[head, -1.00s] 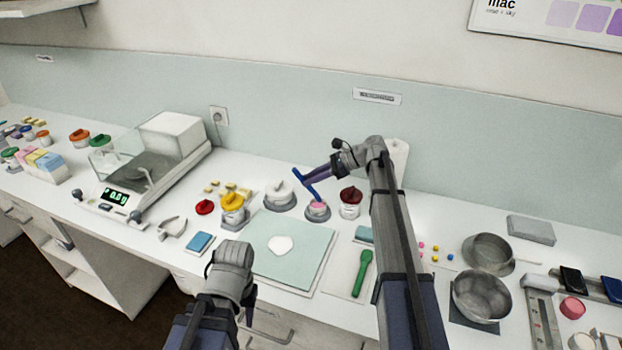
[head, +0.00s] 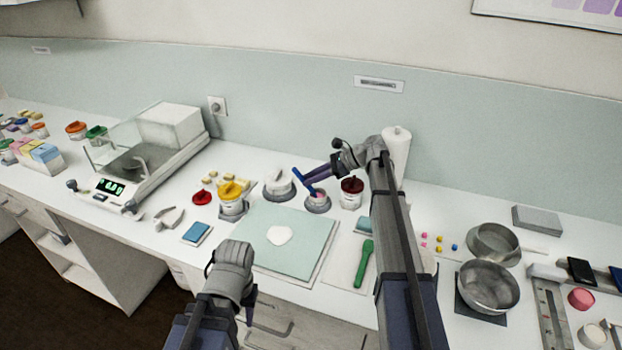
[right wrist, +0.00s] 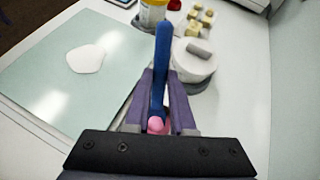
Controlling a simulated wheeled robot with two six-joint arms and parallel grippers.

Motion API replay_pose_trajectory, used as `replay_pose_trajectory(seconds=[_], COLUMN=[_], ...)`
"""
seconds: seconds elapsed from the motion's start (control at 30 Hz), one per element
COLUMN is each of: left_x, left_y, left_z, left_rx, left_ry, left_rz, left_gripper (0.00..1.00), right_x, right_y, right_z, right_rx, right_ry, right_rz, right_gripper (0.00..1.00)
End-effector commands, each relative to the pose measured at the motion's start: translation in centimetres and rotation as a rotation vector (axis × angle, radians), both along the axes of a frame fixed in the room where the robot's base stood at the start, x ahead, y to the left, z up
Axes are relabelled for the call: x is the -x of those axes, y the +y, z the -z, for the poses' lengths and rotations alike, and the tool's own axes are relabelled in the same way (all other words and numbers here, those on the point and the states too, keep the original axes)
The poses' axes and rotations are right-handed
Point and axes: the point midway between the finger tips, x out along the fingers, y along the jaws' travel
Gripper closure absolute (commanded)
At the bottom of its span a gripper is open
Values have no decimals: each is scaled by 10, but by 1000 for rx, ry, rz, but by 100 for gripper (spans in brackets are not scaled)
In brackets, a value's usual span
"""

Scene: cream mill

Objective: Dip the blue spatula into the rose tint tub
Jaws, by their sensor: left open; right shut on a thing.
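My right gripper (head: 308,178) is shut on the blue spatula (head: 299,177), which slants down to the right. The spatula's lower end is at the mouth of the rose tint tub (head: 318,205), a small tub with pink inside. I cannot tell how deep the tip sits. In the right wrist view the blue spatula (right wrist: 162,70) stands between the purple fingers, with pink at its near end; whether that is tub contents or coating is unclear. My left gripper (head: 246,308) is open and empty, low in front of the counter edge.
A white lidded tub (head: 278,184) stands just left of the rose tub, a dark red-lidded jar (head: 351,193) just right. A yellow tub (head: 232,200) is further left. A pale green mat (head: 300,252) with a white blob and a green spatula (head: 364,262) lie in front.

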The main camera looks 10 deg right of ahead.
Motion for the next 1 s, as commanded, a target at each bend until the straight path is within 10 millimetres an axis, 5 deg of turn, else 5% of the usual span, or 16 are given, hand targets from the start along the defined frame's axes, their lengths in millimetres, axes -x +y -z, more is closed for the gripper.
replay_pose_trajectory(seconds=[1.0], left_x=[0], left_y=[0], left_z=[-63], left_rx=[0], left_ry=[0], left_rz=[0], left_gripper=[59], right_x=[0], right_y=[0], right_z=[-63], right_rx=[0], right_ry=[0], right_rz=[0], right_gripper=[100])
